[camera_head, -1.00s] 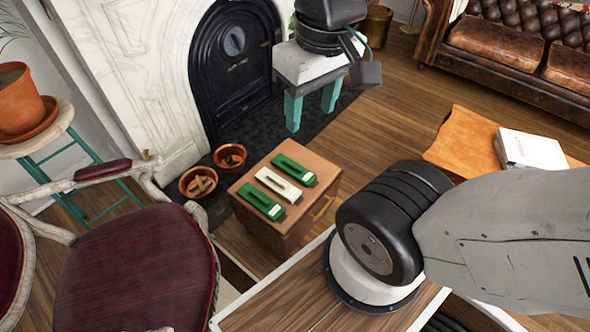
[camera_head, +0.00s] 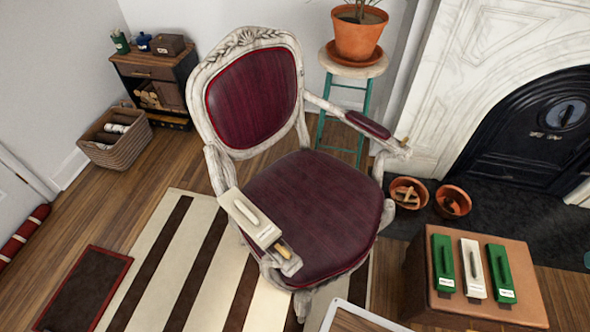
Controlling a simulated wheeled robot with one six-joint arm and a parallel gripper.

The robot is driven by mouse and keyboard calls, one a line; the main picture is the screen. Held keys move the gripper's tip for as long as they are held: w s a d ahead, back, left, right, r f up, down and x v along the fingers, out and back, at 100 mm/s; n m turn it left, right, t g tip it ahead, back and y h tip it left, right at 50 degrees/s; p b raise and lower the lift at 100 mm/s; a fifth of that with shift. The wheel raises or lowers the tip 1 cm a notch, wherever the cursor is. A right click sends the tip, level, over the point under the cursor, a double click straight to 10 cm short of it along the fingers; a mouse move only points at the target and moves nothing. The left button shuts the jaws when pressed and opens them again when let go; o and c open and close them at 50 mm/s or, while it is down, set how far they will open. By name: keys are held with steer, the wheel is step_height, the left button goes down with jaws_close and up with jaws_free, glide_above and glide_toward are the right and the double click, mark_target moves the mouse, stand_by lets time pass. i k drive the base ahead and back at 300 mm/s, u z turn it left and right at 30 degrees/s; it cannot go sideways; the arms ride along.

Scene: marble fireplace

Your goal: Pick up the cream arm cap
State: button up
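A cream cap (camera_head: 474,268) with a raised grip and a small label lies on the brown leather-topped box (camera_head: 420,262) at the lower right, between two green caps, one on its left (camera_head: 443,263) and one on its right (camera_head: 500,274). A similar cream cap (camera_head: 250,218) with a grip sits on the near arm of the burgundy chair (camera_head: 310,215). A small teal sliver at the right edge may be a fingertip of my gripper (camera_head: 587,260). The rest of the gripper is outside the picture, and its opening cannot be seen.
The chair's far arm has a burgundy pad (camera_head: 367,124). Two terracotta pots, one (camera_head: 408,193) and another (camera_head: 452,202), stand by the fireplace (camera_head: 530,130). A potted plant (camera_head: 357,38) stands on a stool. A striped rug (camera_head: 160,260) covers floor at left.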

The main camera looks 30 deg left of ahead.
mark_target(474, 283)
steer(key=k, duration=0.5)
steer(key=z, duration=1)
steer(key=i, duration=0.7)
steer(key=u, duration=1.35)
